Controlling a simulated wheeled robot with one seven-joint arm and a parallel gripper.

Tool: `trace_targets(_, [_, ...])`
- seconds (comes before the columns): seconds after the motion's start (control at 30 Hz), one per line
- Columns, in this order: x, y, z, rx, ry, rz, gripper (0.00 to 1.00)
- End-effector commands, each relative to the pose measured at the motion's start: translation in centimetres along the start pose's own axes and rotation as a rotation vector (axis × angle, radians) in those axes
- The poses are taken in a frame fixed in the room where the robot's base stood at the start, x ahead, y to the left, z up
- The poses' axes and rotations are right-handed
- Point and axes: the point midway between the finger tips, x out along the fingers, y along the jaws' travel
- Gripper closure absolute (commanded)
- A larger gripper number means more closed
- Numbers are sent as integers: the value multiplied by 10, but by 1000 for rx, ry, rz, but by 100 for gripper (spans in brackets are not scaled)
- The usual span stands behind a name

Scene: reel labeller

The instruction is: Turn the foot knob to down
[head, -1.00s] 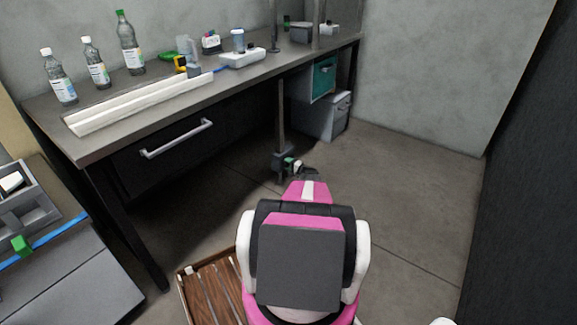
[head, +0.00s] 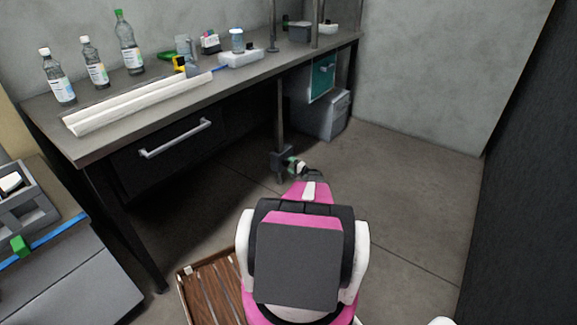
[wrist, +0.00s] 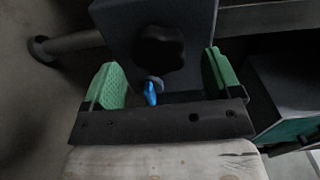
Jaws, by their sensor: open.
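A black lobed knob (wrist: 158,48) sits on the face of a dark grey block in the wrist view. In the head view that block (head: 281,157) is low on a dark post under the bench. A small blue piece (wrist: 150,92) on a grey stub shows just below the knob in the wrist view; I cannot tell whether it belongs to the knob. My gripper (wrist: 160,66) is open, its green fingers apart on either side of the knob. The head view shows my gripper (head: 296,164) close by the block, with the knob hidden there.
The bench (head: 95,150) stands above and behind, with a drawer handle (head: 176,139) and a dark leg at front left. A grey bin (head: 322,117) stands behind the block. A slatted wooden crate (head: 205,290) is on the floor at left. Floor to the right is clear.

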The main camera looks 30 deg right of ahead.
Motion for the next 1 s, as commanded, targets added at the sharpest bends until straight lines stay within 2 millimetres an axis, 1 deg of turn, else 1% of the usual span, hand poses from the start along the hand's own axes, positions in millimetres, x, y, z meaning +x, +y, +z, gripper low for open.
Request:
trace_targets(0.03, [-11,-1,0,0,3,0,16])
trace_targets(0.2, [-44,0,1,0,2,1,16])
trace_targets(0.3, [-62,0,1,0,2,1,16])
trace_targets(0.4, [-74,0,1,0,1,1,16])
trace_targets(0.53, [-81,1,0,-1,1,1,16])
trace_targets(1.0, [-80,0,0,-1,0,1,16])
